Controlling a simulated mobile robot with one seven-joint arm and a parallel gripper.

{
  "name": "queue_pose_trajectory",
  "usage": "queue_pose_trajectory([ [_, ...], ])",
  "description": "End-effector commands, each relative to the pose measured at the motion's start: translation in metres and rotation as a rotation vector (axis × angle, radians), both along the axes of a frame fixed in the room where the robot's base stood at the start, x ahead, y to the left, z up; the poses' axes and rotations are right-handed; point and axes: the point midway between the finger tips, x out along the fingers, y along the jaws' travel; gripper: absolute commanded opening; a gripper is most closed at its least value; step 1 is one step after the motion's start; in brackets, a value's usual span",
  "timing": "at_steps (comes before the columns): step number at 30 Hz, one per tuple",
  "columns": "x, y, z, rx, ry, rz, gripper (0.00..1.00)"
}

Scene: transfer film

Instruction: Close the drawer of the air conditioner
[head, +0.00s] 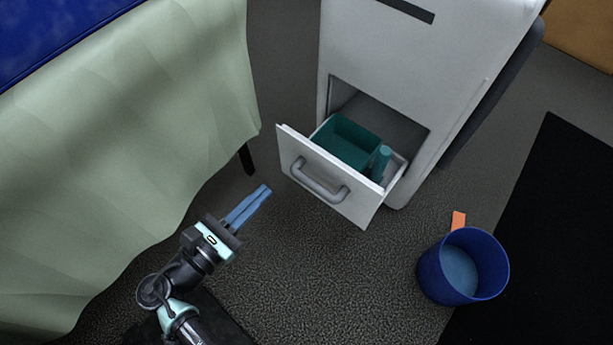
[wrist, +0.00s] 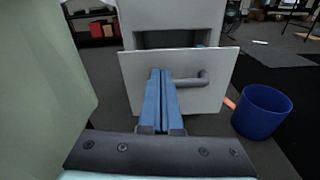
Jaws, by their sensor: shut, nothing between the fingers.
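The white air conditioner (head: 372,55) stands at the top centre of the head view. Its drawer (head: 322,190) is pulled out toward me, with a grey bar handle on the front. A teal box (head: 345,145) and a small teal bottle (head: 380,161) are inside the drawer. My gripper (head: 264,191) is shut and empty, a little left of the drawer front and apart from it in the head view. In the wrist view my blue fingers (wrist: 161,72) point at the drawer front (wrist: 138,85), overlapping the left end of the handle (wrist: 190,81); contact cannot be told.
A table with a pale green cloth (head: 150,130) stands close on the left of my arm. A blue bin (head: 433,272) stands at the lower right, with an orange piece (head: 458,220) beside it. A black mat (head: 560,220) lies at the right. The floor before the drawer is clear.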

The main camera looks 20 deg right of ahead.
Motion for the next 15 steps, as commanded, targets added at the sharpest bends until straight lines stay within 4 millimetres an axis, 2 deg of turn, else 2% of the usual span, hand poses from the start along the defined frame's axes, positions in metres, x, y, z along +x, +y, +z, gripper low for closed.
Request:
queue_pose_trajectory([
  [1,-0.007,0.001,-0.020,-0.053,0.029,0.002,0.00],
  [3,-0.013,0.001,-0.026,-0.105,0.054,0.002,0.00],
  [8,-0.015,-0.002,-0.029,-0.146,0.074,0.000,0.00],
  [11,-0.008,-0.012,-0.029,-0.143,0.070,-0.001,0.00],
  [15,0.007,-0.034,-0.031,-0.141,0.070,-0.003,0.00],
])
